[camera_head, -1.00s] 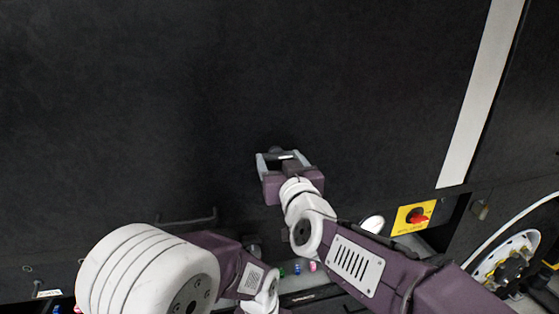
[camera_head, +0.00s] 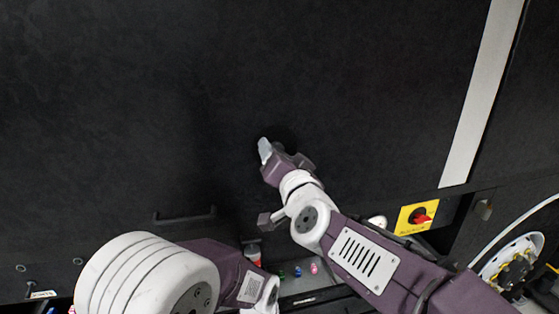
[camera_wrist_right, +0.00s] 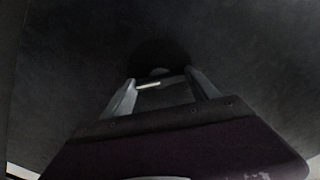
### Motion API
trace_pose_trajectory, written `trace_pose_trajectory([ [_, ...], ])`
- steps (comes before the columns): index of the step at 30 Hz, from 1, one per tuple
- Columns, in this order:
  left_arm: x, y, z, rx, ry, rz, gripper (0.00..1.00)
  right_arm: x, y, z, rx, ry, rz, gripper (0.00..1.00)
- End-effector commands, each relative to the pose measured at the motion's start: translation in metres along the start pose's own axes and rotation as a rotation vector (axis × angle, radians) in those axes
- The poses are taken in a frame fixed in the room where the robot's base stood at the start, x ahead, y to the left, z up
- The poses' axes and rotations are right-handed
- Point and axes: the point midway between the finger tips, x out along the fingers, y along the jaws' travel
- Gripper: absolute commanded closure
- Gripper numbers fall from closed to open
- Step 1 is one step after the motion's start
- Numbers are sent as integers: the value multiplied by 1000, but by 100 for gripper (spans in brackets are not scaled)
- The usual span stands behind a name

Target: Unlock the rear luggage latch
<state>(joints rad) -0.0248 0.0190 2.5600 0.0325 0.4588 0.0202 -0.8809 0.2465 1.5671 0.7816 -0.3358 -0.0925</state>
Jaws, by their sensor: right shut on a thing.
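The rear luggage latch (camera_wrist_right: 158,72) is a small dark, rounded fitting with a pale bar, set on the large black panel (camera_head: 130,100). In the right wrist view it sits between the two grey fingers of my right gripper (camera_wrist_right: 162,84). In the head view my right gripper (camera_head: 275,150) is turned at an angle against the panel, shut on the latch, and mostly covers it. Only a dark round edge shows behind the fingers.
A black bar handle (camera_head: 185,217) is on the panel's lower part. A yellow plate with a red rotary switch (camera_head: 417,216) is at right, and a wheel (camera_head: 512,262) beyond it. Small coloured items (camera_head: 300,270) lie on the ledge below. A pale strip (camera_head: 480,100) runs down the panel.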

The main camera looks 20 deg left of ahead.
Motion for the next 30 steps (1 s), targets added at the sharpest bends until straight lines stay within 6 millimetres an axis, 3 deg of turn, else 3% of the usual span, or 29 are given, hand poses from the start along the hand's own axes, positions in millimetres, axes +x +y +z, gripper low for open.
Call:
trace_pose_trajectory([
  [18, 21, 0, 2, 0, 0, 0, 64, 0, 1, 1, 577, 1, 0, 72],
  [30, 28, 0, 3, 0, 0, 0, 64, 0, 1, 1, 835, 0, 1, 72],
])
